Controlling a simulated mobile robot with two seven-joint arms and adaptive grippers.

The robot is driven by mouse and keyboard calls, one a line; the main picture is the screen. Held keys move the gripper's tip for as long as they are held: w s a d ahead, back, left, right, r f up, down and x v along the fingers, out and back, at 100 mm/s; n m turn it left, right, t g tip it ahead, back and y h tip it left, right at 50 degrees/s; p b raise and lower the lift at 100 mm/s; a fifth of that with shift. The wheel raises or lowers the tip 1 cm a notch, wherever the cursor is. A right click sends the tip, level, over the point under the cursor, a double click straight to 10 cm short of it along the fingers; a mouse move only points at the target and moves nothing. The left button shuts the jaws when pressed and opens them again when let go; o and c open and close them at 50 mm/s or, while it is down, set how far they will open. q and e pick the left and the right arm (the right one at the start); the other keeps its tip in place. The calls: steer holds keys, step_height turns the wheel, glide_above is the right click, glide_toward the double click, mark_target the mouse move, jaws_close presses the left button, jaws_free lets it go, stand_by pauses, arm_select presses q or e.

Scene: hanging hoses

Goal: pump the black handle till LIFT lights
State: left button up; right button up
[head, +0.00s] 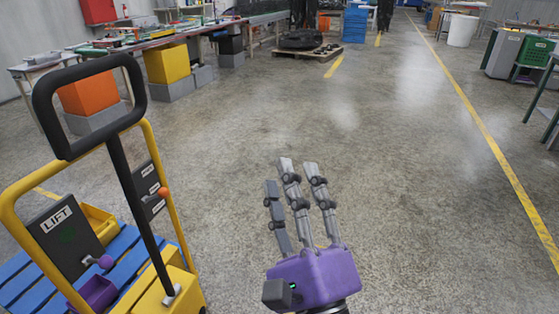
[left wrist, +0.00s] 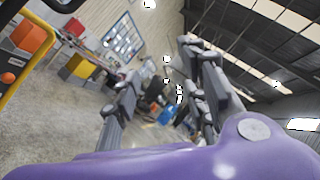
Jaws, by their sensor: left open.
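The black handle (head: 133,190) is a bar with a rounded loop at its top, standing on a yellow-framed pallet truck at the left. A dark panel marked LIFT (head: 65,235) sits on the truck's frame; its round lamp looks dark green and unlit. My left gripper (head: 290,185), purple with grey fingers, is open and empty, to the right of the handle and apart from it. Its spread fingers (left wrist: 165,85) also show in the left wrist view, with part of the truck's yellow frame (left wrist: 38,50) at the left edge. My right gripper is not seen.
The truck bears blue slats (head: 22,283), a yellow bin (head: 100,222) and a purple bin (head: 95,292). An orange knob (head: 164,192) is on its right post. A workbench (head: 150,42) stands behind. The concrete floor right of the truck is clear.

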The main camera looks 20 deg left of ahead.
arm_select(q)
steer(key=v, duration=0.6)
steer(key=shift+s, duration=0.1)
stand_by(0.3)
